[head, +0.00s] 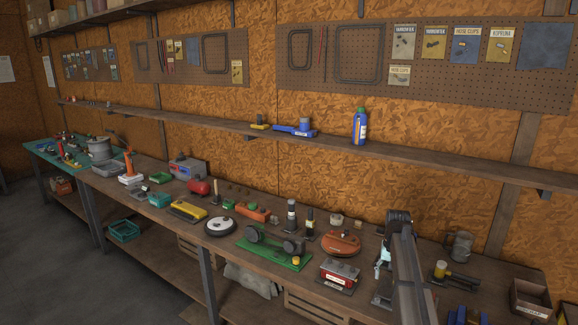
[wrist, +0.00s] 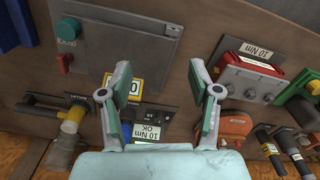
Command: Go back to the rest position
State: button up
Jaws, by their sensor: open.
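My gripper shows in the wrist view (wrist: 159,72) with its two pale green-grey fingers spread wide apart and nothing between them. It hangs over the workbench (wrist: 185,90), above a dark device with a yellow label and a "10 Nm OK" tag (wrist: 147,131). In the head view my gripper (head: 383,258) is partly hidden by my arm, over the right part of the workbench. I cannot tell its exact height above the bench.
A wooden crate (head: 531,300) stands at the right. A shelf (head: 440,166) with a blue bottle (head: 360,127) runs behind.

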jog(key=s+a+f+n, duration=0.1)
jog(key=s+a+f, duration=0.55)
jog(key=s, duration=0.45)
jog(key=s+a+f+n, duration=0.1)
jog(key=s+a+f, duration=0.4)
jog(key=s+f, duration=0.45)
jog(key=s+a+f+n, duration=0.1)
jog(key=s+a+f, duration=0.5)
jog(key=s, duration=0.6)
jog(key=s+f+g+b, duration=0.1)
jog(key=s+f+g, duration=0.2)
jog(key=s+f, duration=0.7)
jog(key=s+f+g+b, duration=0.1)
jog(key=s+f+g, duration=0.2)
jog(key=s+f, duration=0.7)
jog(key=s, duration=0.7)
jog(key=shift+s+g, duration=0.3)
jog(key=shift+g, duration=0.1)
